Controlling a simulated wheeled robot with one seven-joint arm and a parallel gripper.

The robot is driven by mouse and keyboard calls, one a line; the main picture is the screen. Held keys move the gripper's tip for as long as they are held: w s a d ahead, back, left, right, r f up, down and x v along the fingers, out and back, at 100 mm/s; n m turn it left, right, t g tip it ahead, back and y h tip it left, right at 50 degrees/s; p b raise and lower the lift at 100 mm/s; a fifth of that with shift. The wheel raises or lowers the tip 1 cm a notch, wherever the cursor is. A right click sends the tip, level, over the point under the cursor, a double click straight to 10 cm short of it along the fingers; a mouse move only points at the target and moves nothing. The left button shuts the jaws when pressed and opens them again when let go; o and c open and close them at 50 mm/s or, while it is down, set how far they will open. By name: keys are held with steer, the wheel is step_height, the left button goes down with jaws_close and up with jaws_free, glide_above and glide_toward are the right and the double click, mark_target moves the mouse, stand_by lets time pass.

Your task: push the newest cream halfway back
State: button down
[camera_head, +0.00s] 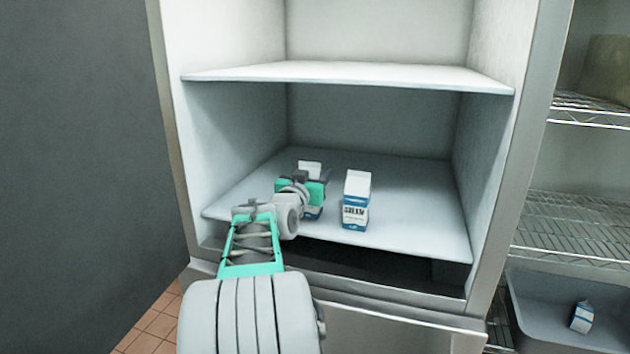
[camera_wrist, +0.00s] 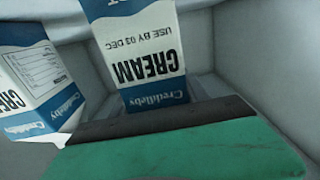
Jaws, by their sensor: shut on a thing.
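My gripper (camera_head: 308,188) is inside the fridge, shut on the left cream carton, which stands on the lower shelf (camera_head: 410,232). That carton's white top (camera_head: 310,167) shows above the gripper and its blue base below; its middle is hidden. In the wrist view the held carton (camera_wrist: 140,55) appears upside down and reads "USE BY 03 DEC". A second cream carton (camera_head: 356,200) stands upright to its right, apart from it, near the shelf's front. In the wrist view this second carton (camera_wrist: 35,85) is at the left; I cannot read its date.
An upper shelf (camera_head: 350,75) spans the fridge above my arm. The lower shelf is clear behind the cartons and to the right. Outside at the right, a grey bin (camera_head: 540,300) holds another small carton (camera_head: 582,317), below wire racks (camera_head: 575,225).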

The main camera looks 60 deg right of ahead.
steer(key=shift+w+d+r+p, duration=0.25)
steer(key=shift+w+d+p, duration=0.1)
steer(key=shift+d+p, duration=0.2)
steer(key=d+p, duration=0.3)
steer(key=d, duration=0.3)
steer(key=shift+w+f, duration=0.3)
steer(key=shift+w, duration=0.15)
steer(key=shift+d, duration=0.15)
steer(key=shift+c, duration=2.4)
jaws_free()
